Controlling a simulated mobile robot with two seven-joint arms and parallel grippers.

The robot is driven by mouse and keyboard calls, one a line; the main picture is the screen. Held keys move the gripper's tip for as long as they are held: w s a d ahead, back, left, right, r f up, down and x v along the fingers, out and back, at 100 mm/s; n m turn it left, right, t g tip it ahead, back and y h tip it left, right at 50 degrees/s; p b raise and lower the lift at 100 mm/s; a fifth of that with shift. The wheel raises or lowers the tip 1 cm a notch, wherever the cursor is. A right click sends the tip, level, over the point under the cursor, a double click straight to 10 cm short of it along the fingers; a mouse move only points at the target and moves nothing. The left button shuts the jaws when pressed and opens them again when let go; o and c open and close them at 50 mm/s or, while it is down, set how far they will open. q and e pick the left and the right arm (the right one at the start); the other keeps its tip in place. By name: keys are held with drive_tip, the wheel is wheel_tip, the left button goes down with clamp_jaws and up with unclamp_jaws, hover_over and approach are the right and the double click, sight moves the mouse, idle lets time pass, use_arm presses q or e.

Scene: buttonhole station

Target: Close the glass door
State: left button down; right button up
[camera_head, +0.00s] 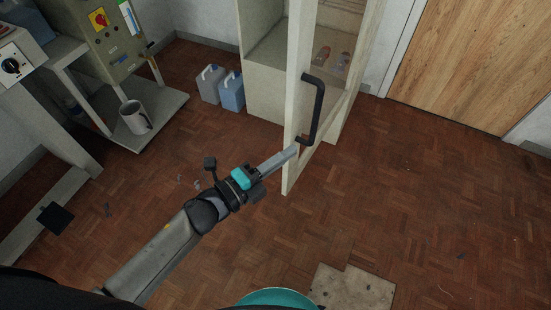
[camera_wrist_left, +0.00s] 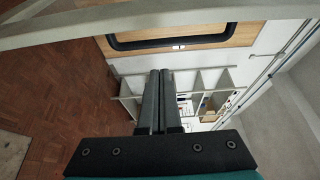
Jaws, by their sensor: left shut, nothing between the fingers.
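The glass door (camera_head: 298,90) of the pale cabinet (camera_head: 264,75) stands open, swung out toward me with its frame edge facing me. A black bar handle (camera_head: 314,108) is on its right side. In the left wrist view the black handle (camera_wrist_left: 180,47) and the pale door frame (camera_wrist_left: 60,28) cross the top. My left gripper (camera_head: 292,152) is shut and empty, its tips at the lower left side of the door frame. I cannot tell whether they touch it. In the left wrist view its two fingers (camera_wrist_left: 159,100) lie together. My right gripper is out of view.
Two jerrycans (camera_head: 221,86) stand on the floor left of the cabinet. A white mug (camera_head: 135,117) sits on a low shelf of the machine bench at the left. A wooden door (camera_head: 475,60) is at the back right.

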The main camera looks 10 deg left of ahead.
sight(290, 134)
use_arm(q)
drive_tip(key=w, duration=0.3)
drive_tip(key=w+d+b, duration=0.1)
drive_tip(key=w, duration=0.2)
drive_tip(key=shift+w+a, duration=0.1)
drive_tip(key=shift+a, duration=0.15)
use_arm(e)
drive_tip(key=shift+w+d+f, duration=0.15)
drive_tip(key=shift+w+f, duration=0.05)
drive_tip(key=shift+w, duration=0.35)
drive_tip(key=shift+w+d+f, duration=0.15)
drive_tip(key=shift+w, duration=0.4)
